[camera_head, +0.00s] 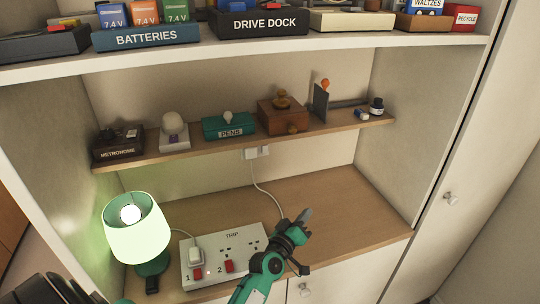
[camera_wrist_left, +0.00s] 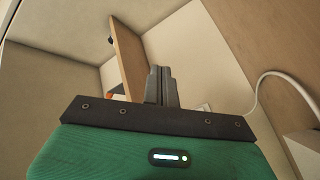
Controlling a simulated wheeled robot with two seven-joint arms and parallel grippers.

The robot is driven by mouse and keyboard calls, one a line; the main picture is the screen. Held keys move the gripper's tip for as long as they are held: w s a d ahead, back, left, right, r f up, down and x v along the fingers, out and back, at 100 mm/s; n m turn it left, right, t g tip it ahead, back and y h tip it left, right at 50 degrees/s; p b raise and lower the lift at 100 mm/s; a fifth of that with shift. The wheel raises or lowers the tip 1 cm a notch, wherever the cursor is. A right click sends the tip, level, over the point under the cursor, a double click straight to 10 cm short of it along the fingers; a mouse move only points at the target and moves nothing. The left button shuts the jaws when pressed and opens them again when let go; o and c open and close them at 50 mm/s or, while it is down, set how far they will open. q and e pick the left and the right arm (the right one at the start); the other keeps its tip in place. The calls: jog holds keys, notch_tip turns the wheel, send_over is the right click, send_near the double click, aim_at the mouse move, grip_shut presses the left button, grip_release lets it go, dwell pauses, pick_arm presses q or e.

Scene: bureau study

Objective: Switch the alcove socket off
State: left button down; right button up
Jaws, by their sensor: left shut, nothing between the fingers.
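A small white wall socket (camera_head: 257,152) sits on the back wall of the alcove, just below the small shelf. A white cable runs from it down to a white socket block (camera_head: 241,247) marked "TRIP" on the alcove's desk surface. The block has red switches (camera_head: 229,266) numbered 1 and 2, and a white plug in its left outlet. My left gripper (camera_head: 305,216) is shut and empty, right of the block and below the wall socket. Its closed fingers (camera_wrist_left: 162,69) point toward the alcove in the left wrist view, where a white plate edge (camera_wrist_left: 204,107) is partly hidden. My right gripper is not in view.
A lit green lamp (camera_head: 138,229) stands left of the block. The small shelf (camera_head: 215,140) above holds several items, including a "PENS" box (camera_head: 229,126). It overhangs the wall socket. The desk's right part (camera_head: 350,210) is clear. A cabinet with a knob (camera_head: 450,198) stands at right.

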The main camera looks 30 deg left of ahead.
pick_arm(q)
jog(key=w+a+r+n+g+y, duration=0.2)
jog(key=w+a+n+g+y, duration=0.3)
jog(key=a+n+y, duration=0.7)
jog(key=shift+w+a+r+n+g+y, duration=0.15)
jog(key=shift+w+a+n+g+y, duration=0.2)
jog(key=shift+w+n+y, duration=2.35)
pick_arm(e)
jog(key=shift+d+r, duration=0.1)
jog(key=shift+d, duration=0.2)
pick_arm(q)
jog(key=s+n+h, duration=0.1)
jog(key=s+n, duration=0.1)
jog(key=shift+s, duration=0.3)
